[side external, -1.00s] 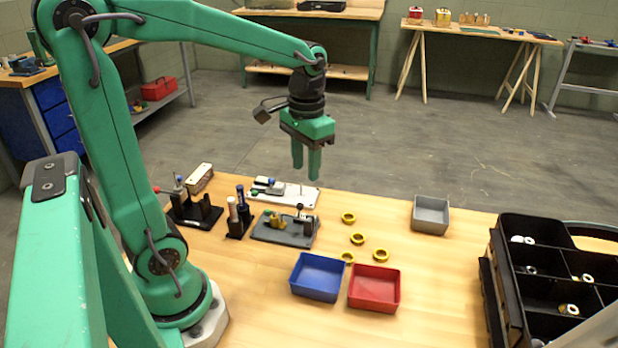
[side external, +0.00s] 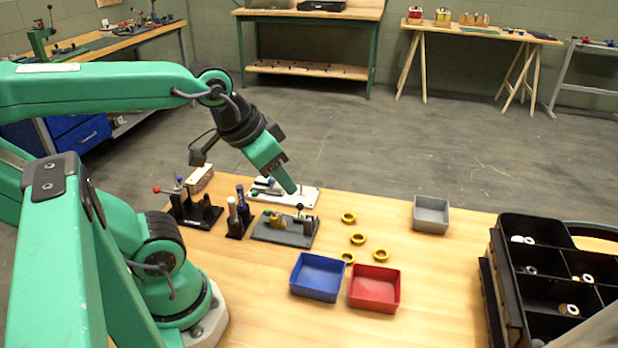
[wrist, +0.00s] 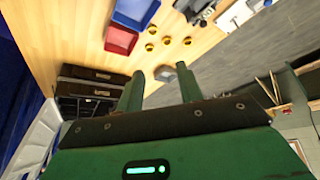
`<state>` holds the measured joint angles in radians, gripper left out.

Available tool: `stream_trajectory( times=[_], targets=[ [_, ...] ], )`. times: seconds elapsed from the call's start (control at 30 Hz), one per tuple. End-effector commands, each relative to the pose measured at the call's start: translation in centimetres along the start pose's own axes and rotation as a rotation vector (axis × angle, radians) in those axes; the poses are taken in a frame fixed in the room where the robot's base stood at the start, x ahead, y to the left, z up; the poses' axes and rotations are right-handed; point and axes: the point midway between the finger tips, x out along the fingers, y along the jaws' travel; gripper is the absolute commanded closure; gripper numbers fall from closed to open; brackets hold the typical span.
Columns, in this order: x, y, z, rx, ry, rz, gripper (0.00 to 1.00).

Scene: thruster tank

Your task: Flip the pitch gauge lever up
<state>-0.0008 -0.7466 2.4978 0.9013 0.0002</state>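My gripper (side external: 290,188) is empty and tilted down, its tips close above the fixtures in the side view. Its two fingers stand apart in the wrist view (wrist: 158,80). I cannot tell for sure which fixture is the pitch gauge. A grey plate (side external: 275,236) carries a yellow part, a dark block and a black ball knob (side external: 299,206). Behind it, a white plate (side external: 302,197) carries small dark and green parts and an upright pin, partly covered by my gripper. A black-based fixture (side external: 203,216) at left has a lever with a red knob (side external: 156,190) pointing left.
A black stand (side external: 236,229) holds upright cylinders near the grey plate. A blue bin (side external: 317,278), a red bin (side external: 374,290) and several yellow rings (side external: 357,239) lie in front and right. A grey bin (side external: 431,215) and a black divided crate (side external: 540,285) stand farther right.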

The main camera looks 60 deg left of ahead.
Motion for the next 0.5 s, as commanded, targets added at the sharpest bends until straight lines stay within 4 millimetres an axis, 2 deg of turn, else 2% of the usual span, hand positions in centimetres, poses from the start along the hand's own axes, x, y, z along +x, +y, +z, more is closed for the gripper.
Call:
stream_trajectory(
  times=[0.07,0.1,0.27,0.5],
  targets=[
    [0.0,0.0,0.1,0.001,0.004,0.001,0.63],
    [0.0,0.0,0.1,0.001,0.004,0.001,0.67],
    [0.0,-0.1,-0.1,-0.022,-0.003,-0.002,0.99],
    [0.4,-1.2,-0.9,-0.219,-0.056,-0.028,1.00]
  ],
)
